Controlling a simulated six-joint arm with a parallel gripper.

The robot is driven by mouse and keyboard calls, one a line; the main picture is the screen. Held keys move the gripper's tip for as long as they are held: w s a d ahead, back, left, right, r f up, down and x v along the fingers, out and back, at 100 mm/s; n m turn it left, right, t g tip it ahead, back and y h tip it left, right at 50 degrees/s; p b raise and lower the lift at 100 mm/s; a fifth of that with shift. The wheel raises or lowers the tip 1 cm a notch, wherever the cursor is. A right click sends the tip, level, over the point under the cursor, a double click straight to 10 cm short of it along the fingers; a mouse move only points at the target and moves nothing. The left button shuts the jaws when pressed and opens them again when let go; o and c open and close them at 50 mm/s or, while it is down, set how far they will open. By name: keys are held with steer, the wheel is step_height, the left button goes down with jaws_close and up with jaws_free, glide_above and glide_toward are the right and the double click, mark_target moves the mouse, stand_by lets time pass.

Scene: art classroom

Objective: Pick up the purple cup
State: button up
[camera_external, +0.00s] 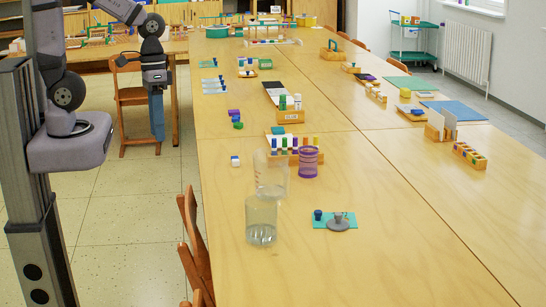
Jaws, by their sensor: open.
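The purple cup (308,163) is see-through and stands upright on the long wooden table (410,210), just in front of and to the right of a small rack of coloured pieces. My gripper (158,136) hangs pointing down at the left, over the floor beside the table's left edge. It is open, with nothing seen between its narrow blue-grey fingers. It is well apart from the cup, to its left in the picture.
A clear beaker (271,174) and a glass of water (262,221) stand left of the cup. The wooden rack (282,148) is behind it. A teal mat (322,220) with small items lies in front. Wooden chairs (190,240) line the left edge. The table's right front is clear.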

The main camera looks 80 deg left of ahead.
steer(key=w+d+f+n+t+h+b, duration=0.2)
steer(key=w+d+f+n+h+b, duration=0.2)
steer(key=w+n+b, duration=0.4)
steer(key=w+a+n+t+h+b, duration=0.3)
steer(key=w+n+t+b, duration=0.35)
steer(key=w, duration=0.65)
steer(key=w+a+r+n+t+y+b, duration=0.2)
steer(key=w+a+n+t+b, duration=0.2)
steer(key=w+a+n, duration=0.5)
steer(key=w+a+r+n+t+y+b, duration=0.25)
steer(key=a+n+t+b, duration=0.2)
steer(key=a+n, duration=0.55)
steer(key=m+p, duration=0.2)
steer(key=m, duration=0.1)
glide_toward(308, 155)
steer(key=a, duration=0.2)
steer(key=shift+a+f+n, duration=0.2)
steer(key=shift+a+n, duration=0.05)
steer(key=shift+a, duration=0.05)
steer(key=shift+x, duration=3.7)
steer(key=shift+a+r, duration=0.1)
steer(key=shift+a, duration=0.05)
steer(key=c, duration=0.8)
